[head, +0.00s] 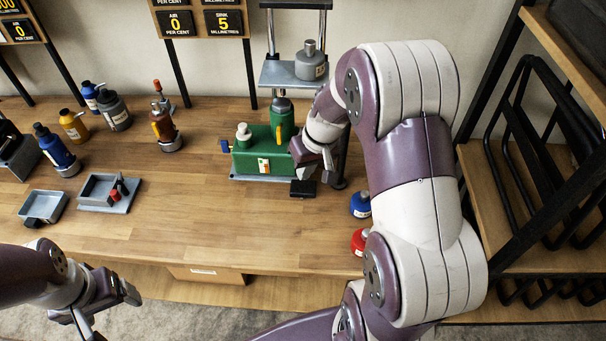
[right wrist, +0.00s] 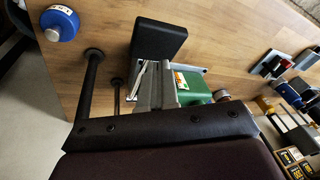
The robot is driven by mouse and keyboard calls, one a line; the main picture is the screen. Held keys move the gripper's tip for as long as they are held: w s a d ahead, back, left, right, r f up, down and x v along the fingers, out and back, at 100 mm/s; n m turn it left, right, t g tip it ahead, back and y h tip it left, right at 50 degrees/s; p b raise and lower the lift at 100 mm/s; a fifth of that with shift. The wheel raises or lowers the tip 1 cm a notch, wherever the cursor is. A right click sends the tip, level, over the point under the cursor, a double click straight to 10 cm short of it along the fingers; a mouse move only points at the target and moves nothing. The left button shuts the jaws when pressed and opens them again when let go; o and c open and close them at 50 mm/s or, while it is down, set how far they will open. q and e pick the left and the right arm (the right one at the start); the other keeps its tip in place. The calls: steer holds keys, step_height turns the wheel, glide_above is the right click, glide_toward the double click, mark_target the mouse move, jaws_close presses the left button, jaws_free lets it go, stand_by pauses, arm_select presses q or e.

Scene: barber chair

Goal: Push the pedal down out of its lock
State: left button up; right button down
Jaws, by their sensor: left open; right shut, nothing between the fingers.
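The black pedal pad (head: 303,189) sticks out at the front of the green pump unit (head: 262,157) on the wooden bench. In the right wrist view the pedal (right wrist: 158,40) shows as a flat dark block on a grey metal arm, with the green body (right wrist: 194,88) behind it. My right gripper (head: 312,168) is shut and empty, just above and behind the pedal beside the unit's right side. I cannot tell whether it touches the pedal. My left gripper (head: 108,306) is open and empty at the lower left, in front of the bench.
Grey trays (head: 108,193) and several bottles stand at the left. A shelf rack (head: 530,180) stands on the right. The bench's front middle is clear.

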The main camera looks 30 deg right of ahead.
mark_target(304, 186)
steer(key=shift+s+a+f+b, duration=0.1)
steer(key=shift+s+f+b, duration=0.05)
steer(key=shift+f+b, duration=0.6)
steer(key=shift+s+a+f+b, duration=0.15)
steer(key=shift+s+f+b, duration=0.05)
steer(key=shift+f+b, duration=0.55)
steer(key=shift+s+a+f+b, duration=0.1)
steer(key=shift+s+f+b, duration=0.05)
steer(key=shift+f+b, duration=0.6)
steer(key=r+p, duration=0.6)
steer(key=r, duration=0.1)
steer(key=shift+w+d+r, duration=0.1)
steer(key=shift+w+d, duration=0.2)
steer(key=shift+w, duration=0.1)
